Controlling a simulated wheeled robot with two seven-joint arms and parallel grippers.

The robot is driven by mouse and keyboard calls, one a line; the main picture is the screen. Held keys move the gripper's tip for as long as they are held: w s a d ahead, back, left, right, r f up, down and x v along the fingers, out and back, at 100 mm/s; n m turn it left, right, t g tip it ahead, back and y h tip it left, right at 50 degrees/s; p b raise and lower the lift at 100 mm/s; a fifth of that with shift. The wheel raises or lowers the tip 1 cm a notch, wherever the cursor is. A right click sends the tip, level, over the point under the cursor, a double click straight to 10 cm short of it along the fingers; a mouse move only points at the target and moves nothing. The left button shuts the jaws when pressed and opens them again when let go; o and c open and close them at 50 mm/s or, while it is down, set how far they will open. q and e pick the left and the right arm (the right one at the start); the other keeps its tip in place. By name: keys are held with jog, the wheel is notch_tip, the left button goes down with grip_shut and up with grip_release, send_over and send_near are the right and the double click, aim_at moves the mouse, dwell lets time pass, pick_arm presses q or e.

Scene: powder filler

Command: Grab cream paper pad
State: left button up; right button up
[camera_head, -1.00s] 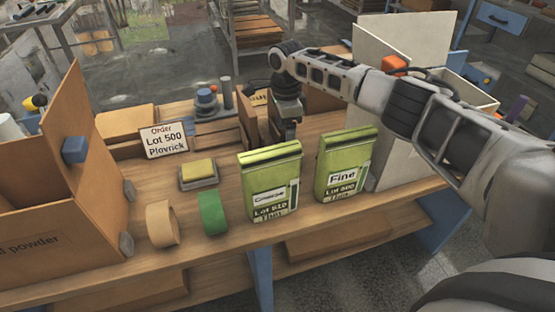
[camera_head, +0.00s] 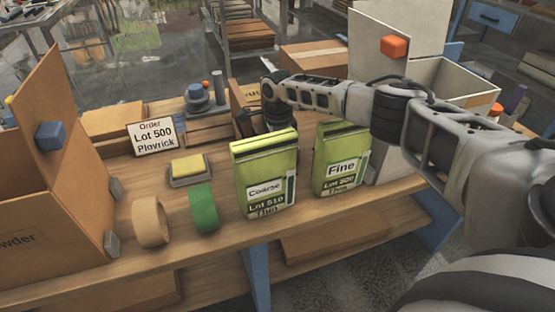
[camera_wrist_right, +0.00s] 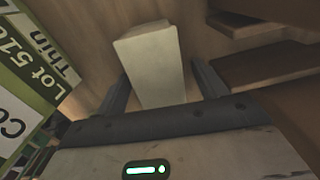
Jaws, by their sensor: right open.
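The cream paper pad (camera_wrist_right: 155,66) shows in the right wrist view as a pale block on the wooden bench. My right gripper (camera_wrist_right: 162,84) is open, with one dark finger on each side of the pad's near part. I cannot tell whether the fingers touch it. In the head view, the right wrist (camera_head: 276,112) is low behind the green Coarse bag (camera_head: 265,175). The bag hides the fingertips and the pad there. My left gripper is not in view.
The Coarse bag's label (camera_wrist_right: 38,70) is close on the left in the wrist view. The green Fine bag (camera_head: 340,155) stands to its right in the head view. Wooden pieces (camera_wrist_right: 262,65) lie right of the gripper. Tape rolls (camera_head: 151,222) sit near the front edge.

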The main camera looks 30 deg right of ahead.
jog(key=c, duration=1.1)
jog(key=shift+o, duration=0.2)
jog(key=shift+r, duration=0.1)
